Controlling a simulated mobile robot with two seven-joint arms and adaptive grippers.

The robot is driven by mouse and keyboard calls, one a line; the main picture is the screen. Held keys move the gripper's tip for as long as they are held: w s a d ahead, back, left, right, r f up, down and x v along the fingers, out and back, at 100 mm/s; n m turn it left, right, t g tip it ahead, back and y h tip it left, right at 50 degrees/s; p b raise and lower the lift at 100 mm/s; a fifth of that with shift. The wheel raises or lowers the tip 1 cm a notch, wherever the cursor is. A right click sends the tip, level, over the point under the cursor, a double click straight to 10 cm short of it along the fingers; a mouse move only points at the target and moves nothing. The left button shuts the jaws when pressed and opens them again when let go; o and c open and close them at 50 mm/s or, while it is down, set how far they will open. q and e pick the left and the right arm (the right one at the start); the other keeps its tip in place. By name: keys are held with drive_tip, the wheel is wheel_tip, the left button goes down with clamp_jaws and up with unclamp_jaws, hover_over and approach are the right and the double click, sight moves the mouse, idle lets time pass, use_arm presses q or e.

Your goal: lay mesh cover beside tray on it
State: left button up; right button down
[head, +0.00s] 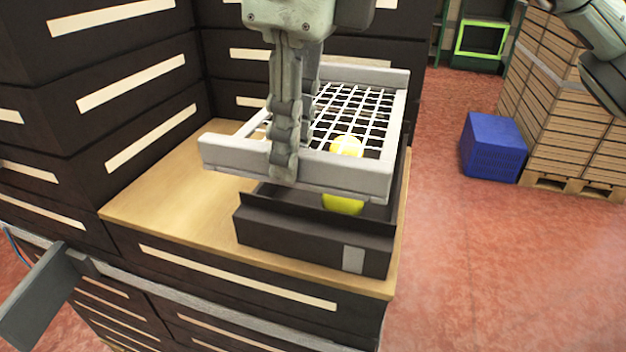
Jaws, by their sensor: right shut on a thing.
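The mesh cover (300,168) has a pale grey frame and a white wire grid. My right gripper (284,165) comes down from the top and is shut on the near side of its frame. The dark tray (310,238), with a grey label on its front, stands on the wooden top. The cover is held over the tray, raised above its front wall and sticking out past it to the left. A yellow fruit (343,206) in the tray shows below the frame and through the mesh. The cover hides most of the tray's inside. My left gripper is not in view.
The light wooden top (165,205) is bare left of the tray. Stacked dark crates (110,75) wall it in at the left and back. A blue crate (492,147) and a pallet of wooden crates (568,115) stand on the red floor at right.

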sight(310, 189)
drive_tip(key=shift+d+f, duration=0.5)
drive_tip(key=shift+d, duration=0.35)
drive_tip(key=shift+f, duration=0.2)
wheel_tip(310, 189, down, 3)
drive_tip(key=shift+f, duration=0.2)
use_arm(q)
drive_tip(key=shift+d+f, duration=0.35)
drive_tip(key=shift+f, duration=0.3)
use_arm(e)
drive_tip(key=shift+f, duration=0.2)
